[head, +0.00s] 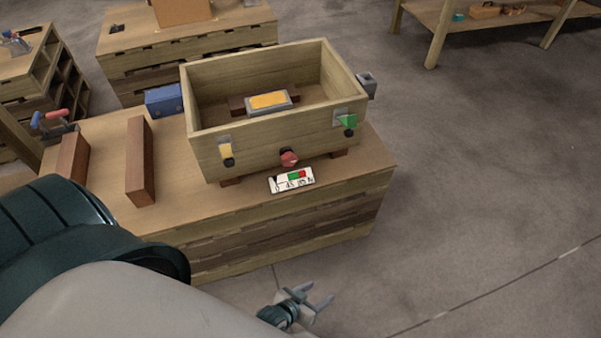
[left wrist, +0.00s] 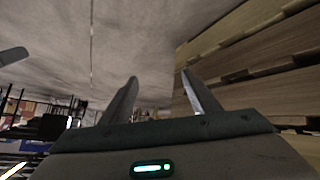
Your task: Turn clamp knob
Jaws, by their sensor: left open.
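A wooden box (head: 211,155) stands on a wooden bench. A round red knob (head: 289,158) sits low at the middle of its front wall. I cannot tell which one is the clamp knob. My left gripper (head: 316,296) is open and empty, low in front of the bench and apart from the box. Its two spread fingers also show in the left wrist view (left wrist: 159,78). My right gripper is not visible.
A white card with red and green marks (head: 291,180) lies before the box. A yellow-topped block (head: 268,99) is inside it. A blue box (head: 164,99) and brown bars (head: 140,162) are left. Stacked planks (left wrist: 250,60) rise right in the wrist view. Floor (head: 480,190) at right is clear.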

